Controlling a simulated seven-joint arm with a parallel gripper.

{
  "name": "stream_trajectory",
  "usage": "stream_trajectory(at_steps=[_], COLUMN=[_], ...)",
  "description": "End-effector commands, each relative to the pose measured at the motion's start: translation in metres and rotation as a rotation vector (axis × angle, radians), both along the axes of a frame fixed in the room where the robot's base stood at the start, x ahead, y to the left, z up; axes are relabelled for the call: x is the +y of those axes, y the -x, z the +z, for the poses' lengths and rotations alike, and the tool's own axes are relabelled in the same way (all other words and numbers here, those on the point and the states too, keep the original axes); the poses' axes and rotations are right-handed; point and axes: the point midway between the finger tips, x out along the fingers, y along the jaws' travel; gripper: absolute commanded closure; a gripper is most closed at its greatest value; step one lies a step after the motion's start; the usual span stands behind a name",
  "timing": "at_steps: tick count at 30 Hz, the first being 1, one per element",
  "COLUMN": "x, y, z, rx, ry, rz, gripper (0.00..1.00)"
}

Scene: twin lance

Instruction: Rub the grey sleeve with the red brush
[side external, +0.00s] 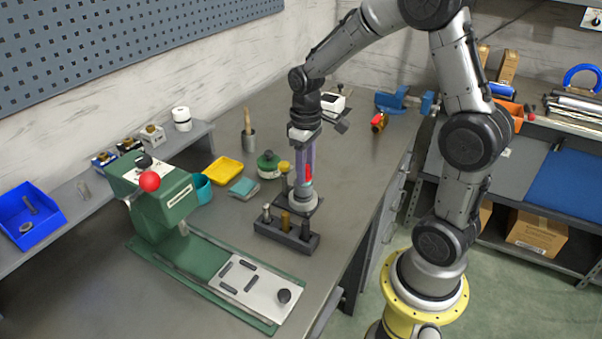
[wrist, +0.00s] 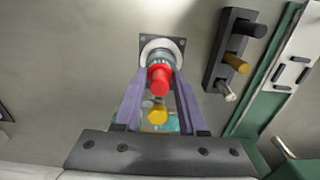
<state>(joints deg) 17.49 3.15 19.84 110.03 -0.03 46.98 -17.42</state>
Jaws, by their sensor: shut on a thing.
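The red brush (side external: 308,173) is upright between the purple fingers of my gripper (side external: 306,178); its red end (wrist: 159,80) also shows in the wrist view. My gripper (wrist: 163,80) is shut on it. The grey sleeve (side external: 303,201) stands on a dark square plate, directly under the brush; in the wrist view its pale ring (wrist: 147,48) shows around the brush's lower part. The brush's lower end is hidden, so I cannot tell how deep it sits in the sleeve.
A dark rack (side external: 270,233) with black, yellow and silver upright pieces stands close in front of the sleeve. A green press (side external: 165,200) is at left. A green pot (side external: 268,165), teal cloth (side external: 243,187) and yellow tray (side external: 225,170) lie behind. The bench right of the sleeve is clear.

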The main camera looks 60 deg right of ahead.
Motion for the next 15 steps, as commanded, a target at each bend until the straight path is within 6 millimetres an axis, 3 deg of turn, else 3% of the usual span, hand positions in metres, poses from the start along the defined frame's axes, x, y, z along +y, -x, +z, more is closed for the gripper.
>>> stream_trajectory(at_steps=[11,15], x=[-0.035,-0.033], y=[0.001,0.000], z=[-0.001,0.022], rx=[0.000,-0.003], ry=[0.000,0.001], rz=[-0.003,0.001], gripper=[1.00,1.00])
